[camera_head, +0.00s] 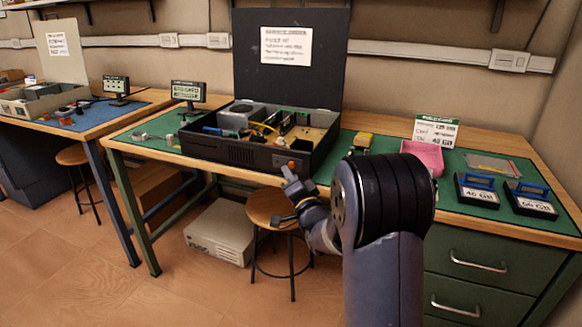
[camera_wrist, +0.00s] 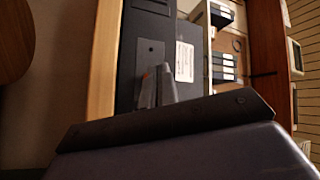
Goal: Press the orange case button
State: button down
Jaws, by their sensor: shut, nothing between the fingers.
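The black computer case (camera_head: 240,150) stands on the green-matted bench with its lid up and its inside exposed. The small orange button (camera_head: 291,164) is on the right part of its front face. My gripper (camera_head: 287,170) is shut and empty, with its tips right at the button, just below it in the head view. In the wrist view the shut fingers (camera_wrist: 157,72) point at the dark case front (camera_wrist: 150,45). A sliver of the orange button (camera_wrist: 145,74) shows beside the tips, and the rest is hidden. I cannot tell whether the tips touch it.
A small monitor (camera_head: 188,92) stands left of the case. A stool (camera_head: 274,207) and a beige case (camera_head: 222,231) are below the bench.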

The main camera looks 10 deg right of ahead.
jog(key=s+a+b, duration=0.1)
jog(key=s, duration=0.1)
jog(key=s+a+b, duration=0.1)
jog(key=s+a, duration=0.1)
dwell(0.3)
jog(key=shift+w+d, duration=0.1)
dwell(0.3)
jog(key=p, duration=0.1)
jog(key=w+p, duration=0.1)
jog(key=p, duration=0.1)
jog(key=shift+d+r+p, duration=0.25)
jog(key=shift+d+p, duration=0.05)
jog(key=shift+d, duration=0.1)
jog(key=shift+w+p, duration=0.1)
jog(key=shift+p, duration=0.35)
jog(key=s+a+b, duration=0.1)
jog(key=s, duration=0.1)
jog(key=s+a+b, duration=0.1)
jog(key=s+a, duration=0.1)
jog(key=shift+s+f, duration=0.2)
